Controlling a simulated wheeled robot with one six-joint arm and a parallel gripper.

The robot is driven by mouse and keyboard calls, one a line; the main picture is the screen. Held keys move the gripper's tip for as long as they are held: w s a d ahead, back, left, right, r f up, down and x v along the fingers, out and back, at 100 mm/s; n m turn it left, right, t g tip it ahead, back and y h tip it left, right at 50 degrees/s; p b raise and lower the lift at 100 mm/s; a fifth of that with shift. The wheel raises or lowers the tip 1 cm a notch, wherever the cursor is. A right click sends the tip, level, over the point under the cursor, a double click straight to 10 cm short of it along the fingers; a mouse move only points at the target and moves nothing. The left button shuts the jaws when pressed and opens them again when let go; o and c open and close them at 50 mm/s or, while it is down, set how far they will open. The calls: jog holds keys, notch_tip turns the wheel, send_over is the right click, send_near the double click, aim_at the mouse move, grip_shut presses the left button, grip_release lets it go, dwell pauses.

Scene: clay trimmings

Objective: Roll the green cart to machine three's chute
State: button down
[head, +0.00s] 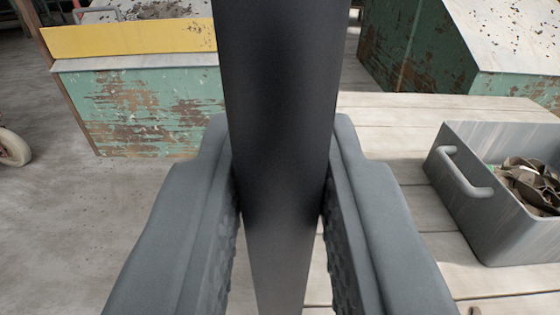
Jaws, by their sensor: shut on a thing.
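My gripper (282,205) is shut on a thick dark bar (278,90), with one padded finger on each side of it. The bar runs from the top edge of the view down between the fingers and narrows toward the bottom. Its ends are out of view. I cannot tell whether it is the green cart's handle. A green, rust-patched body with a yellow panel (130,39) stands at the upper left. Another worn green body (410,45) stands at the upper right. I cannot tell which of these, if either, is the cart or machine three. No chute is clearly visible.
A grey metal bin (480,205) with a side handle holds curled metal scraps (535,183) on pale planks (400,108) at the right. A pale wheel (13,148) shows at the left edge. The grey floor (75,225) at the lower left is clear.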

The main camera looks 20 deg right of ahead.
jog(key=shift+a, duration=0.1)
jog(key=w+a, duration=0.2)
jog(key=a, duration=0.5)
jog(key=shift+a, duration=0.3)
dwell(0.5)
jog(key=shift+w, duration=0.1)
jog(key=w+a, duration=0.2)
jog(key=a, duration=0.5)
jog(key=shift+a, duration=0.35)
jog(key=shift+w, duration=0.1)
dwell(0.3)
jog(key=w+a, duration=0.2)
jog(key=a, duration=0.5)
jog(key=shift+a, duration=0.3)
jog(key=shift+w, duration=0.1)
dwell(0.3)
